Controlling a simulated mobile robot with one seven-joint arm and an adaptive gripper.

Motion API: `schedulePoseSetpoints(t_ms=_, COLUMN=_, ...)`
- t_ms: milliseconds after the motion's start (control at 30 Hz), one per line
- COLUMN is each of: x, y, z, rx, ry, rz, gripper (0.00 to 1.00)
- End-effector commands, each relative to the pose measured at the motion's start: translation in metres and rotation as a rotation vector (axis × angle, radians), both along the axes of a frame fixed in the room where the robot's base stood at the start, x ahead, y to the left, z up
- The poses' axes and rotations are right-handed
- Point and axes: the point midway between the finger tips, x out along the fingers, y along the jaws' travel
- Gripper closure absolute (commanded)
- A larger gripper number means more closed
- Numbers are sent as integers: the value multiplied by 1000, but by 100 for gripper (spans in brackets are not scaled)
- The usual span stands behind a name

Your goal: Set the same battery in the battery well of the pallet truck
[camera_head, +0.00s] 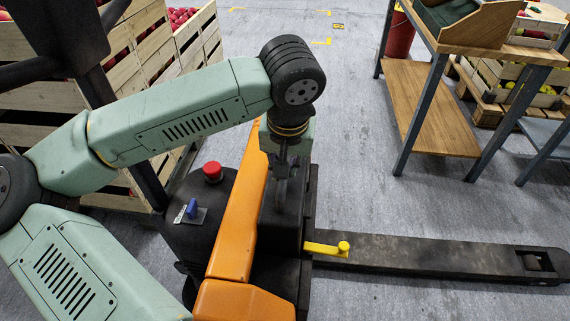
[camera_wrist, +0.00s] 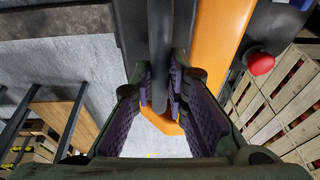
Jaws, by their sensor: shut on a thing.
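The pallet truck has an orange cover (camera_head: 238,225), a dark body and a low black fork (camera_head: 430,256) reaching right. A dark block that looks like the battery (camera_head: 281,222) is beside the orange cover, below my gripper (camera_head: 283,172). In the wrist view my gripper (camera_wrist: 160,100) is shut on a black bar, apparently the battery's handle (camera_wrist: 160,45), with the purple-padded fingers on both sides. The orange cover also shows there (camera_wrist: 212,45). The battery well is hidden by the arm, gripper and dark block; I cannot tell whether the battery is seated.
A red button (camera_head: 212,170) and a blue key-like knob (camera_head: 192,208) are on the truck's left. A yellow lever (camera_head: 328,249) sticks out right of the block. Apple crates (camera_head: 135,45) stand at left, a wooden-shelved table (camera_head: 437,105) at right. Open floor lies between.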

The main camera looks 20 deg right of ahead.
Motion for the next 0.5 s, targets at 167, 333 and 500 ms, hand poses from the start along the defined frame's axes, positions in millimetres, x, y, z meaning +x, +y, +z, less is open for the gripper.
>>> schedulePoseSetpoints(t_ms=167, x=1, y=1, z=-2, rx=0, ry=-6, rz=3, gripper=100)
schedulePoseSetpoints(t_ms=333, x=1, y=1, z=-5, rx=0, ry=-6, rz=3, gripper=100)
schedulePoseSetpoints(t_ms=500, x=1, y=1, z=-8, rx=0, ry=-6, rz=3, gripper=100)
